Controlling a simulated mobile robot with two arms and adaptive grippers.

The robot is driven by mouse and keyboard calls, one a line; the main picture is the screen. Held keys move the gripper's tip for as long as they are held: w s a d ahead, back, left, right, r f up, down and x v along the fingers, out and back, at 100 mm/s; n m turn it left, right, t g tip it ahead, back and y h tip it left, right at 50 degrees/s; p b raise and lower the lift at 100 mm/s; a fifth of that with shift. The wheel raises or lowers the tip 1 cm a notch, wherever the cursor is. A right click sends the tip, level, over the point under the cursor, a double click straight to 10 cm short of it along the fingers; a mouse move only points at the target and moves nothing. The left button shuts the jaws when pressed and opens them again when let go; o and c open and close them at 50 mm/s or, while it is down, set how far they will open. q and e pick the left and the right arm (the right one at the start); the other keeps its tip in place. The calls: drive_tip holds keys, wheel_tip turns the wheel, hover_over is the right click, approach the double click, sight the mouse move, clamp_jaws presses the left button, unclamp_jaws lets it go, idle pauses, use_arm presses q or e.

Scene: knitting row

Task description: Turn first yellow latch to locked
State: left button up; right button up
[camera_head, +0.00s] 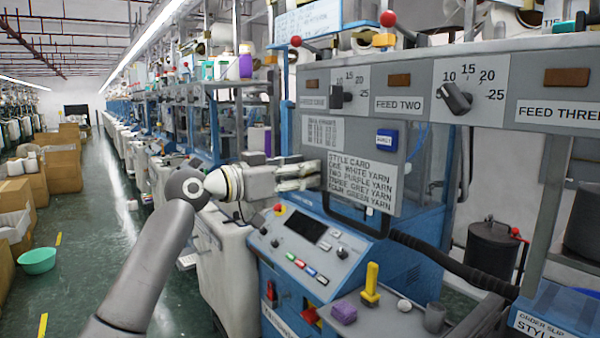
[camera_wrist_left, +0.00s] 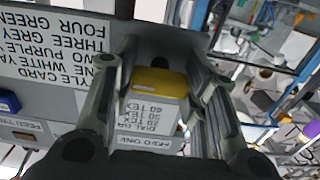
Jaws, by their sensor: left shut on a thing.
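The yellow latch (camera_wrist_left: 158,82) shows in the left wrist view as a yellow block in front of a grey panel, lying across the space between my fingers. My left gripper (camera_head: 314,177) reaches in from the left in the head view, at the left edge of the grey style-card panel (camera_head: 352,205). In the wrist view its fingers (camera_wrist_left: 152,78) stand on both sides of the latch, and it is shut on it. In the head view the latch is hidden by the gripper. My right gripper is not in view.
A blue control box (camera_head: 311,250) with buttons stands below the gripper. A yellow upright piece (camera_head: 371,284) and a purple block (camera_head: 344,312) are on the bench at the front. Feed dials (camera_head: 456,98) line the grey beam above. The aisle (camera_head: 105,190) at the left is open.

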use_arm(q)
drive_tip(key=o, duration=1)
drive_tip(key=v, duration=1.2)
